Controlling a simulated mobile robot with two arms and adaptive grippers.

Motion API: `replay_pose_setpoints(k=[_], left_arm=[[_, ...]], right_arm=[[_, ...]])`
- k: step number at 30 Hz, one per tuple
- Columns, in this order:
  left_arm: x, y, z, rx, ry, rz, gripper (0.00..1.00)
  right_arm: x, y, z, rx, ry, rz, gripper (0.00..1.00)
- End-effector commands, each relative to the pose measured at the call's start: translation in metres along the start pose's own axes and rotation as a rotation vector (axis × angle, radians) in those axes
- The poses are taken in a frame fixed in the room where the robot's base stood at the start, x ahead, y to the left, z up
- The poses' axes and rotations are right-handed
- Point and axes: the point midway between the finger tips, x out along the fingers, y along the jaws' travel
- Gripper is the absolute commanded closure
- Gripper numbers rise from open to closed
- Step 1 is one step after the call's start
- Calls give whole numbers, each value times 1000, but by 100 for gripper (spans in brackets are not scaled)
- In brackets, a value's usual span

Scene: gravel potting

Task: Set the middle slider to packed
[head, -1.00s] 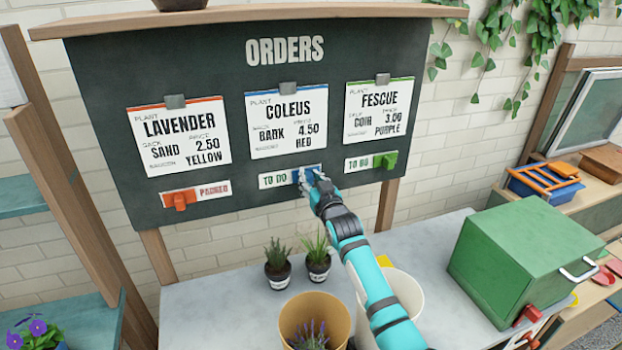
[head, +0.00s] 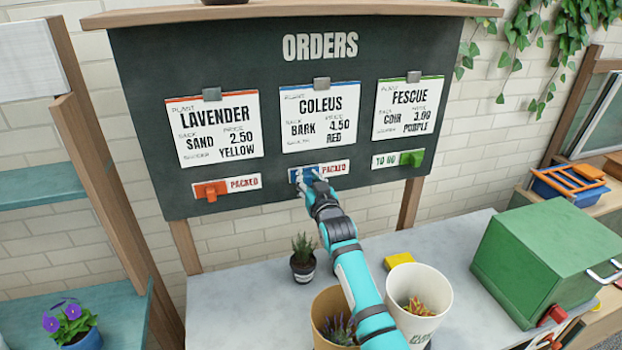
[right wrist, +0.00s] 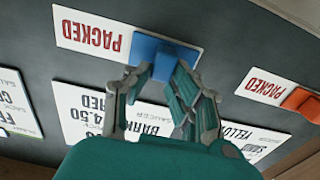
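The middle slider, a blue block (head: 297,176), is at the left end of its white strip below the COLEUS card. The word PACKED (head: 334,169) shows to its right. The wrist view shows the same blue slider (right wrist: 178,49) with PACKED beside it, upside down. My right gripper (head: 312,182) is at the slider. The fingers partly hide the knob. My left gripper is not in view.
The orange slider (head: 210,191) on the left shows PACKED; the green slider (head: 412,158) on the right shows TO DO. Below the board, the grey table holds a small potted plant (head: 303,259), a tan pot (head: 335,310), a white bucket (head: 418,300) and a green box (head: 545,255).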

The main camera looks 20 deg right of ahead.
Motion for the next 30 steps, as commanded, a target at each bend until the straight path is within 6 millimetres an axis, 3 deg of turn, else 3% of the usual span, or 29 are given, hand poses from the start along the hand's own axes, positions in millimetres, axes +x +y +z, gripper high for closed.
replay_pose_setpoints(k=[1, 5, 11, 17, 30], left_arm=[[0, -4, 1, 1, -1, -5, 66], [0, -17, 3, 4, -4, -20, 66], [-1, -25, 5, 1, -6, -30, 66], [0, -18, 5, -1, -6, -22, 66], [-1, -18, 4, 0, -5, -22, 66]], right_arm=[[0, -4, 1, -3, -3, -6, 74], [0, -4, 1, -2, -3, -6, 57], [0, -3, 0, -1, -2, -5, 56], [-8, -3, 1, -1, -1, -4, 56], [-92, -4, 2, -2, -2, -6, 56]])
